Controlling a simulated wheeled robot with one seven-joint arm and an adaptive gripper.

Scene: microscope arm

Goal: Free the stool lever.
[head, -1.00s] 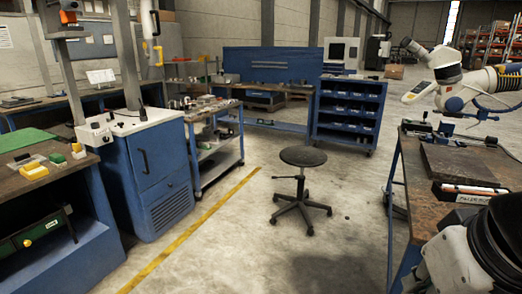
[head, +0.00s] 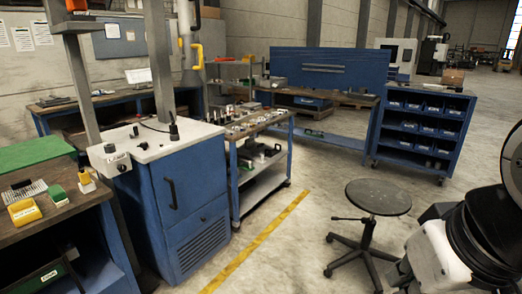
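The stool (head: 377,197) has a round dark seat on a central post and a wheeled star base. It stands on the concrete floor at right of centre in the head view. A thin lever (head: 349,218) sticks out to the left just under the seat. Nothing is seen touching it, though it is too small to tell what holds it. My arm (head: 470,235) shows as large white and black links at the right edge, and it overlaps the right side of the stool base. My gripper is out of the frame.
A blue cabinet (head: 190,205) with a white top stands at left, beside a trolley (head: 262,190) loaded with small parts. A blue bin rack (head: 425,133) stands behind the stool. A yellow floor line (head: 258,243) runs left of the stool, with clear floor between.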

